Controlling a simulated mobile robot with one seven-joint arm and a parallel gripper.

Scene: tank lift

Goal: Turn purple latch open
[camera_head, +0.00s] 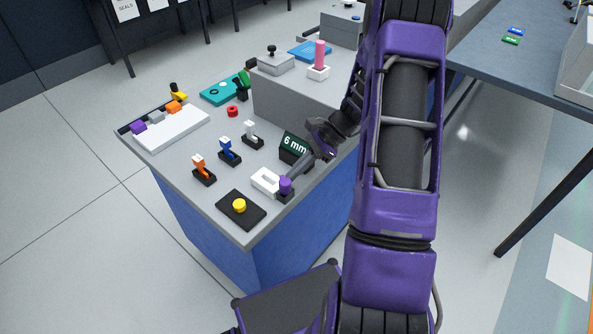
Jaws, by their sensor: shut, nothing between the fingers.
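The purple latch (285,184) stands near the front right edge of the grey-topped bench, a purple top on a small dark base. My arm comes in from the right, and my gripper (289,176) is shut, with its dark tip pointing down and left at the purple latch. The tip overlaps the latch's upper part in this view; I cannot tell whether they touch. The latch's back side is partly hidden by the gripper. How far the latch is turned is too small to tell.
A white open frame (265,181) sits just left of the latch. Orange (198,162), blue (228,150) and white (251,133) levers stand further left and back. A black pad with a yellow button (239,205) lies in front. A "6 mm" sign (294,146) stands behind.

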